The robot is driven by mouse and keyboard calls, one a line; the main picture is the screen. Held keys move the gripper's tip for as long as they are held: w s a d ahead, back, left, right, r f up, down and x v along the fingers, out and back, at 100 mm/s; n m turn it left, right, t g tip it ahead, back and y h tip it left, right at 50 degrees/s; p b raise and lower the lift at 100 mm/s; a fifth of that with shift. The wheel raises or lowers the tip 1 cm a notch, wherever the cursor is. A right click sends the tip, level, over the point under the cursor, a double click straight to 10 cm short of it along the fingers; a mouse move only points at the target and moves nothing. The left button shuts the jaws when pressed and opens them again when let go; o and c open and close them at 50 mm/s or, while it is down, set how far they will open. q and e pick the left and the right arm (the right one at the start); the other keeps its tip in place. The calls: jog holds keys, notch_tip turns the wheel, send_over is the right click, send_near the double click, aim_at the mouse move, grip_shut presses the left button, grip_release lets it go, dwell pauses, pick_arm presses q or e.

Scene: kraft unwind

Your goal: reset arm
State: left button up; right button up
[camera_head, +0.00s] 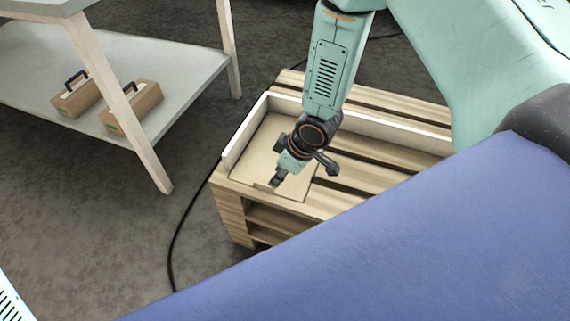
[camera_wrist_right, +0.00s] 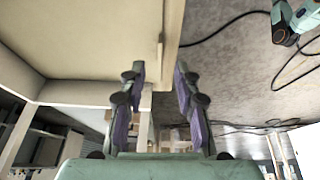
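My right gripper (camera_head: 277,181) points down at the front left corner of a low-walled wooden pallet (camera_head: 385,180). I cannot tell whether it touches the pale board (camera_head: 258,150) lying there. In the right wrist view the gripper's two fingers (camera_wrist_right: 158,78) stand apart with nothing held between them. A pale panel (camera_wrist_right: 75,35) and a wooden edge (camera_wrist_right: 172,30) show beyond the fingers. My left gripper is not in view.
A grey-topped table (camera_head: 150,60) with pale legs stands at the left, with two brown boxes with black handles (camera_head: 75,95) on its lower shelf. A black cable (camera_head: 178,230) runs across the floor. A large blue surface (camera_head: 400,250) fills the lower right.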

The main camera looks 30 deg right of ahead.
jog(key=v, duration=0.4)
jog(key=shift+s+r, duration=0.1)
jog(key=shift+r, duration=0.2)
